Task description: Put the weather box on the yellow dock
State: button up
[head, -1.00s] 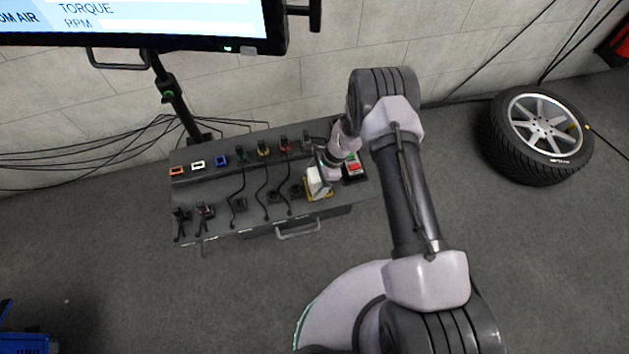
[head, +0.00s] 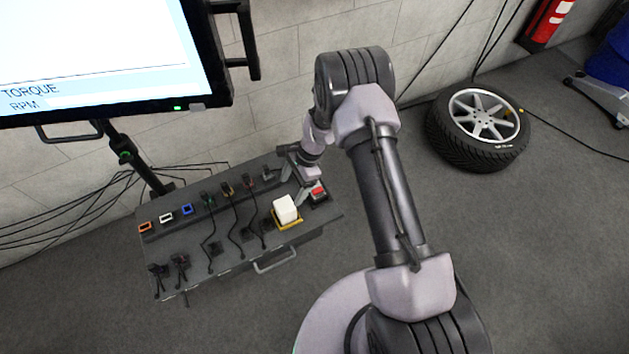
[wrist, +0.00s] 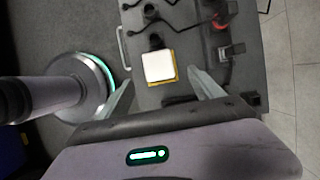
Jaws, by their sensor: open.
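The weather box, a white block (head: 285,207), sits upright on the yellow dock (head: 290,227) near the front right of the grey bench. In the wrist view the white box (wrist: 158,66) covers most of the dock, and a yellow rim (wrist: 176,72) shows along its edges. My gripper (head: 291,176) is open and empty, behind the box and apart from it in the head view. In the wrist view its two spread fingers (wrist: 162,84) frame the box from below, with clear space on both sides.
The grey bench (head: 228,262) carries several coloured sockets along its back and black cables with plugs. A red button box (head: 318,194) stands right of the dock, close to my gripper. A monitor (head: 120,60) on a stand rises behind left. A wheel (head: 482,127) lies on the floor at right.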

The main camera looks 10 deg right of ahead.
notch_tip(320, 180, up, 25)
jog(key=d+n+t, duration=0.2)
jog(key=n, duration=0.2)
jog(key=s+d+r+n+t+h, duration=0.1)
jog(key=s+d+r+n+t, duration=0.15)
jog(key=s+r, duration=0.85)
jog(key=s+d+r+n+t, duration=0.1)
jog(key=s+r+n, duration=0.1)
jog(key=s, duration=0.4)
jog(key=s+d+r+n+t+h, duration=0.1)
jog(key=s+r, duration=0.3)
jog(key=s, duration=0.3)
jog(key=shift+s+r+n, duration=0.25)
jog(key=shift+r+n, duration=0.1)
jog(key=shift+t, duration=0.25)
